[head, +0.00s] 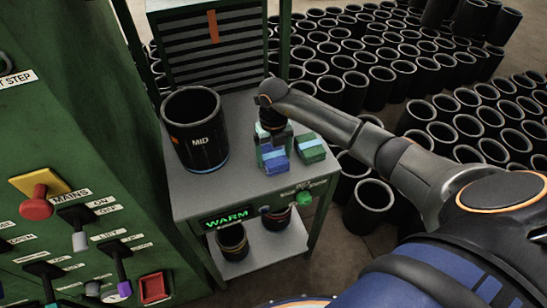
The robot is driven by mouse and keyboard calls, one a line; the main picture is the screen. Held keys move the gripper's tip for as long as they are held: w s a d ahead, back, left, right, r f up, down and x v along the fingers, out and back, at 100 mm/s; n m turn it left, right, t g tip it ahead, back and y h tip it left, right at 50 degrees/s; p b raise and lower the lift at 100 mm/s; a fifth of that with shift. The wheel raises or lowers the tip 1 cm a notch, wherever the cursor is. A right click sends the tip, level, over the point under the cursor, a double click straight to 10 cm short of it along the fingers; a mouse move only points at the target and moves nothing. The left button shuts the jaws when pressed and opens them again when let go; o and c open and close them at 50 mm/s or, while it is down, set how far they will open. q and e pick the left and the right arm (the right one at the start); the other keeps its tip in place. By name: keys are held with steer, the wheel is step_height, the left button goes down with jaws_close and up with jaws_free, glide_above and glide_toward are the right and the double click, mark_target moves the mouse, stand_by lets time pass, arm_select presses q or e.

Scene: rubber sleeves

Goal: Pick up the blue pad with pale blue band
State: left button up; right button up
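The blue pad with a pale blue band (277,163) lies on the grey top of a small table (240,184), near its front edge. My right gripper (272,143) points down from the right arm, just above or behind the blue pad. Its fingers are small and partly merge with the greenish shapes there, so I cannot tell their opening or whether they touch the pad. A green pad with a paler band (311,149) lies just right of the blue pad. My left gripper is not in view.
A black sleeve marked MID (194,130) stands on the table left of the pads. A slatted dark unit (212,48) rises behind. A green control panel (70,150) fills the left. Many black sleeves (372,200) stand on the floor at right. Two more sit on the lower shelf (262,243).

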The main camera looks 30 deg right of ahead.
mark_target(273, 154)
steer(key=c, duration=0.9)
steer(key=shift+r, duration=0.15)
steer(key=shift+r, duration=0.3)
step_height(273, 154, up, 2)
steer(key=shift+r, duration=0.15)
steer(key=s+a+r, duration=0.6)
steer(key=a+r, duration=0.3)
steer(key=a, duration=0.3)
steer(key=shift+s+a+r, duration=0.2)
steer(key=shift+s+r, duration=0.15)
steer(key=shift+r, duration=0.05)
